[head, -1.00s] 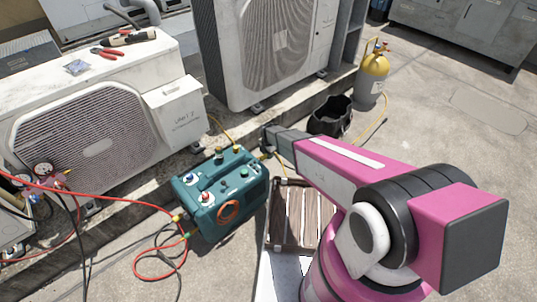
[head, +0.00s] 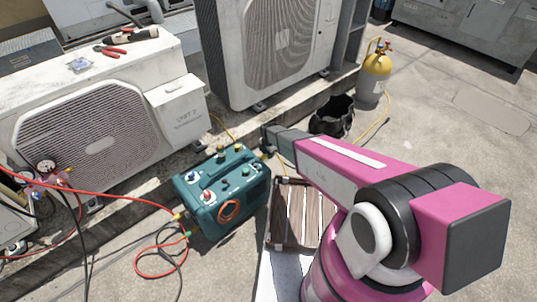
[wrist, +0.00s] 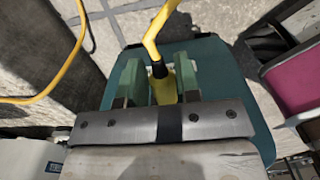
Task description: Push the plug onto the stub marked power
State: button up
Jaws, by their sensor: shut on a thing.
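The yellow plug (wrist: 163,88) with its yellow cable (wrist: 158,38) shows in the wrist view, between the two green fingers of my gripper (wrist: 158,78). My gripper is shut on the plug, and the cable leaves its dark collar upward in the picture. The teal machine (head: 208,208) stands on the ground in the head view, and its casing (wrist: 222,100) lies behind the fingers in the wrist view. The end of my arm is just right of the machine's far corner in the head view. I cannot read any power mark, and whether the plug touches a stub is hidden.
Red hoses and a black cable (head: 82,255) lie left of the machine. A wooden slatted crate (head: 290,235) stands to its right, below my arm. A black bucket (head: 331,117) and a yellow-topped cylinder (head: 372,80) stand behind. Condenser units (head: 100,130) line the kerb.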

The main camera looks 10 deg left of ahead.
jog(key=shift+s+a, duration=0.35)
dwell(1.1)
jog(key=o, duration=1.1)
jog(key=shift+w, duration=0.1)
jog(key=w+d, duration=0.5)
jog(key=shift+w, duration=0.2)
